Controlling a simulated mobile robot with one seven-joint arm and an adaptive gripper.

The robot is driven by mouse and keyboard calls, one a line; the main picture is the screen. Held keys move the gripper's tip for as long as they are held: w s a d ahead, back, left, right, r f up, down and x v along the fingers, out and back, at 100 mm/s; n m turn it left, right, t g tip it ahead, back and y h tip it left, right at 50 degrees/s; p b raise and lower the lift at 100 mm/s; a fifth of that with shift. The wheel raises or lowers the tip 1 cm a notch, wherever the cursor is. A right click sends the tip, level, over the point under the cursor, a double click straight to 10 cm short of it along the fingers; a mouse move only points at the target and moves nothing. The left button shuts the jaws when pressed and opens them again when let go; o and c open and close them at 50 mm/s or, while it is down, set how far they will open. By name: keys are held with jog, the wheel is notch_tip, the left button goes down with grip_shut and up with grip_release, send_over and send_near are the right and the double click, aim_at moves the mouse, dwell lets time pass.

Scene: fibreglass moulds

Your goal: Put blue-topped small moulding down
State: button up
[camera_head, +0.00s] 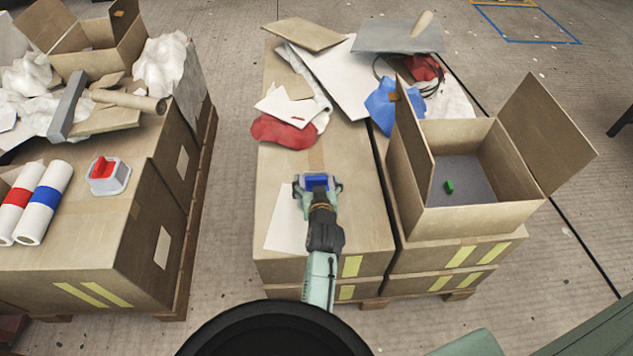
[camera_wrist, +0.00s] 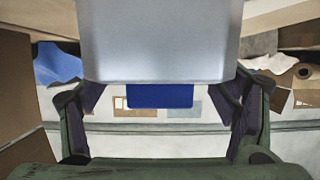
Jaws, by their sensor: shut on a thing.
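The blue-topped small moulding (camera_head: 317,182) is in my gripper (camera_head: 318,188), over the middle carton stack in the head view. In the wrist view, the moulding's pale grey body (camera_wrist: 158,45) fills the upper middle, with its blue part (camera_wrist: 160,95) below it. The fingers of my gripper (camera_wrist: 158,110) stand on either side of it and are shut on it. I cannot tell whether the moulding touches the carton top (camera_head: 345,185). A red-topped moulding (camera_head: 108,175) stands on the left carton stack.
An open box (camera_head: 470,205) with a small green object (camera_head: 449,186) stands at the right. Its raised flaps are obstacles. Red cloth (camera_head: 283,132), sheets and scraps cover the back of the middle stack. A white sheet (camera_head: 284,225) lies left of my gripper. White rolls (camera_head: 43,203) lie at left.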

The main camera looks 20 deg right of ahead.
jog(key=shift+f, duration=0.15)
jog(key=o, duration=1.3)
